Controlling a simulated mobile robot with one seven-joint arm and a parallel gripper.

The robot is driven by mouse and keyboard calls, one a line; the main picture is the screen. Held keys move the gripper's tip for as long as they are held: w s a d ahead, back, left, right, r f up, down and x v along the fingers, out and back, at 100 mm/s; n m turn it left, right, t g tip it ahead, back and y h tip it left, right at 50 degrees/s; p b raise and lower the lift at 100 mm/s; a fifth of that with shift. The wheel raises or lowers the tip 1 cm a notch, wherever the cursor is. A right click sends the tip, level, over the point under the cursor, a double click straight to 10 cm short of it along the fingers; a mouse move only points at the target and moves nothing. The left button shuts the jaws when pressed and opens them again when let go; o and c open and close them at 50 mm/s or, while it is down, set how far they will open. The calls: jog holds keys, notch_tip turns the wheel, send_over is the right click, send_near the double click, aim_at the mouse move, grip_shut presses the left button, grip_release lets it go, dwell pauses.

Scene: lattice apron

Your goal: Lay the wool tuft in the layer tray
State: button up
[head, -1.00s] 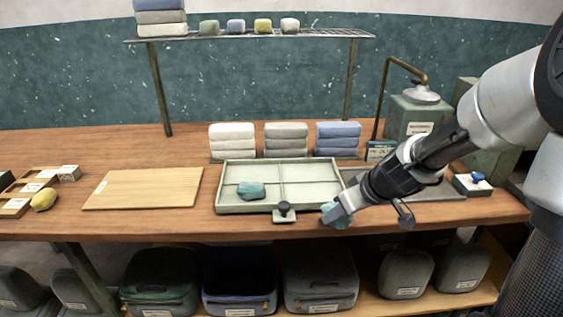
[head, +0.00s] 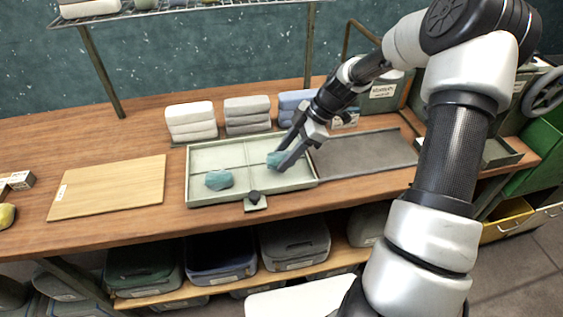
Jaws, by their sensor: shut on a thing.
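The layer tray (head: 229,155) is a shallow pale green tray with thin dividers, lying on the wooden bench. One teal wool tuft (head: 218,180) rests in its left front part. My gripper (head: 283,164) reaches down over the right half of the tray, shut on a second teal wool tuft (head: 273,158). The fingers hide part of this tuft. I cannot tell whether it touches the tray floor.
Folded stacks in white (head: 190,121), grey (head: 247,115) and blue (head: 294,100) stand behind the tray. A wooden board (head: 108,188) lies to its left, a dark grey mat (head: 368,154) to its right. A small black knob (head: 254,196) is at the tray's front edge.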

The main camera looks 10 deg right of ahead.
jog(key=shift+f, duration=1.85)
jog(key=shift+f, duration=0.1)
jog(key=shift+f, duration=0.15)
jog(key=o, duration=1)
jog(key=shift+r, duration=0.2)
jog(key=shift+r, duration=0.2)
jog(key=v, duration=1.1)
jog(key=shift+d+r, duration=0.25)
jog(key=shift+r, duration=0.05)
